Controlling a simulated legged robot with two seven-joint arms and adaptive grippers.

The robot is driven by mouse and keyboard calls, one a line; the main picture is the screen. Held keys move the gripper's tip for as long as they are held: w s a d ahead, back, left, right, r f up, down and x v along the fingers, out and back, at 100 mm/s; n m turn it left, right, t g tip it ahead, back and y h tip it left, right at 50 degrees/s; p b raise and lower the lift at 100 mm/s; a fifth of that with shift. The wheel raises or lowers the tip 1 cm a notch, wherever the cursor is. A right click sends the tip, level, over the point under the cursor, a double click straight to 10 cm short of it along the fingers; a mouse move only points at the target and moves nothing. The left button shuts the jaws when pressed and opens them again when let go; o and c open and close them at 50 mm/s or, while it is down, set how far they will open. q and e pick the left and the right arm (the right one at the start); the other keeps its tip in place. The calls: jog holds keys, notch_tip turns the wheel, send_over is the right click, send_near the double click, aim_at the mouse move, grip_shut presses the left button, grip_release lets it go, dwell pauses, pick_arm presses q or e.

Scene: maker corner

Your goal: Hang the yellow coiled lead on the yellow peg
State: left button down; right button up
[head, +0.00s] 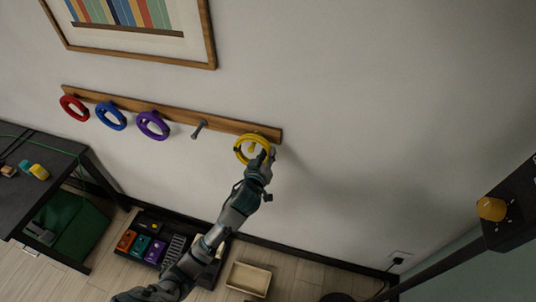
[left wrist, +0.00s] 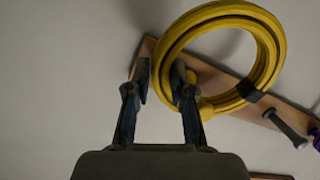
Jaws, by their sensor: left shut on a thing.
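The yellow coiled lead (head: 238,148) is a round ring with a dark band at the right end of the wooden peg rail. My left gripper (head: 264,157) is at its lower right side, shut on it. In the left wrist view the coil (left wrist: 276,50) passes by the right-hand finger of the gripper (left wrist: 161,95). The yellow peg (head: 251,149) shows as a small yellow knob inside the ring outline, and also in the left wrist view (left wrist: 191,76). I cannot tell whether the ring is around the peg or in front of it. My right gripper is not in view.
The wooden rail (head: 222,124) carries red (head: 67,112), blue (head: 101,121) and purple (head: 142,132) rings, and a bare grey peg (head: 198,129). Below are a dark desk (head: 60,148), a black organizer (head: 150,218) and a wooden tray (head: 249,279).

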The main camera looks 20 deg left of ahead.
pick_arm(q)
jog(key=c, duration=1.1)
grip_release()
jog(key=shift+o, duration=0.9)
jog(key=v, duration=1.2)
jog(key=shift+f, duration=0.1)
